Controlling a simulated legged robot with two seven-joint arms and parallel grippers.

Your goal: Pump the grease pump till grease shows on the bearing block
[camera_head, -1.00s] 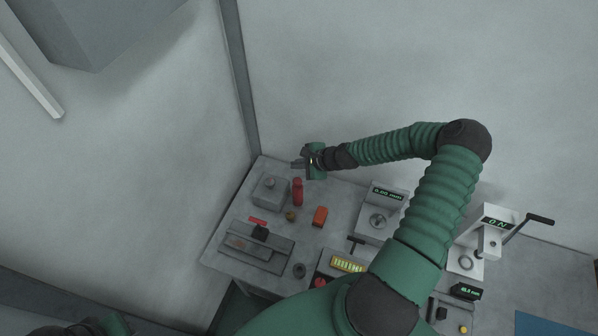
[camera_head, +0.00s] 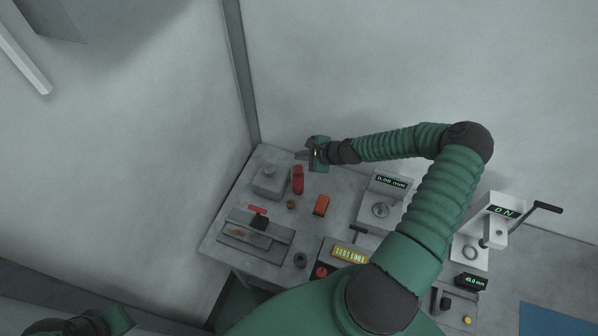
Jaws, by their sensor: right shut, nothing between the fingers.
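A red upright cylinder (camera_head: 297,181), which may be the grease pump, stands on the back left of the table. A grey block with a rounded knob on top (camera_head: 270,182) stands just left of it and may be the bearing block. I cannot make out any grease on it at this size. My right gripper (camera_head: 303,154) is shut and empty, just behind and above the red cylinder by the table's back edge. It appears apart from the cylinder.
An orange block (camera_head: 321,205) and a small brass piece (camera_head: 291,204) lie in front of the cylinder. A gauge with a green display (camera_head: 385,197) and a lever press (camera_head: 496,232) stand to the right.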

